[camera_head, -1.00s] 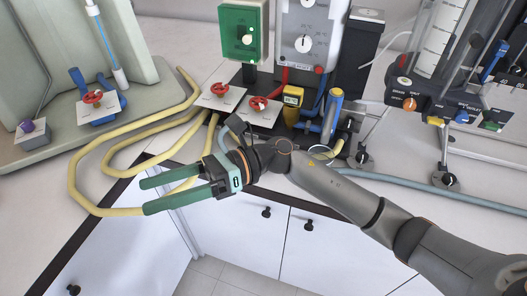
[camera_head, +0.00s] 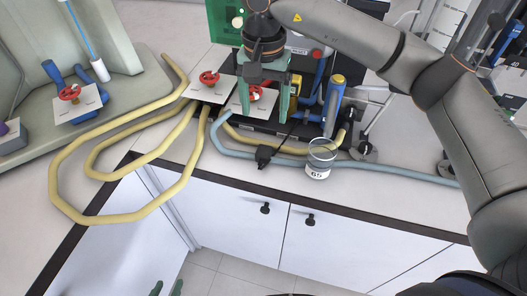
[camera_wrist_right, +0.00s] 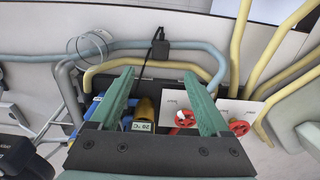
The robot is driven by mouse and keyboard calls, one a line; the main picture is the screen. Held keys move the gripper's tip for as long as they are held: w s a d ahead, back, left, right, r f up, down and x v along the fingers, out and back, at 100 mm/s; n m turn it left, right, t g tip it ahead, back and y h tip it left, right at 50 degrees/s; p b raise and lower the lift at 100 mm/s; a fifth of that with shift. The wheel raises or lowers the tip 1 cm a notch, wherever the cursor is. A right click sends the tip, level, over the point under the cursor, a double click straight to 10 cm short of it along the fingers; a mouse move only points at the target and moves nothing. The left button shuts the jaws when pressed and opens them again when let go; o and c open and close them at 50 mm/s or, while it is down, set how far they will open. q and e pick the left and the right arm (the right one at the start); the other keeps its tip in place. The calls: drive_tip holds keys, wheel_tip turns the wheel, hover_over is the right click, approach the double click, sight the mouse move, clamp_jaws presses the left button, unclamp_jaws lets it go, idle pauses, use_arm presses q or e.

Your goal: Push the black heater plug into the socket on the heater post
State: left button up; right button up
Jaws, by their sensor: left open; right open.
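The black heater plug (camera_head: 264,155) lies on the bench near the front edge, by the blue-grey hose; its thin cord runs back toward the apparatus. In the right wrist view the plug (camera_wrist_right: 160,48) lies beyond my fingertips. My right gripper (camera_head: 263,115) points down over the black board, behind the plug and apart from it. Its green fingers are open and empty, as the right wrist view (camera_wrist_right: 158,75) also shows. Two green fingertips of my left gripper (camera_head: 165,288) show at the bottom edge, apart. I cannot make out the heater post's socket; my right arm covers part of the apparatus.
A glass beaker (camera_head: 319,160) stands right of the plug, close to the hose (camera_head: 400,169). Yellow hoses (camera_head: 100,217) loop at the left. Red-handled valves (camera_head: 208,79) stand beside my right gripper. The bench front has a dark edge (camera_head: 350,220).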

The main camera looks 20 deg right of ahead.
drive_tip(key=shift+f, duration=0.1)
drive_tip(key=p, duration=0.1)
hover_over(264, 150)
drive_tip(key=shift+s+a+f, duration=0.1)
drive_tip(key=shift+s+f, duration=0.05)
drive_tip(key=shift+f, duration=3.45)
wheel_tip(264, 150, down, 4)
drive_tip(key=shift+f+p, duration=0.1)
drive_tip(key=shift+p, duration=0.6)
drive_tip(key=shift+f, duration=0.5)
drive_tip(key=shift+c, duration=0.2)
clamp_jaws()
drive_tip(key=shift+r, duration=0.1)
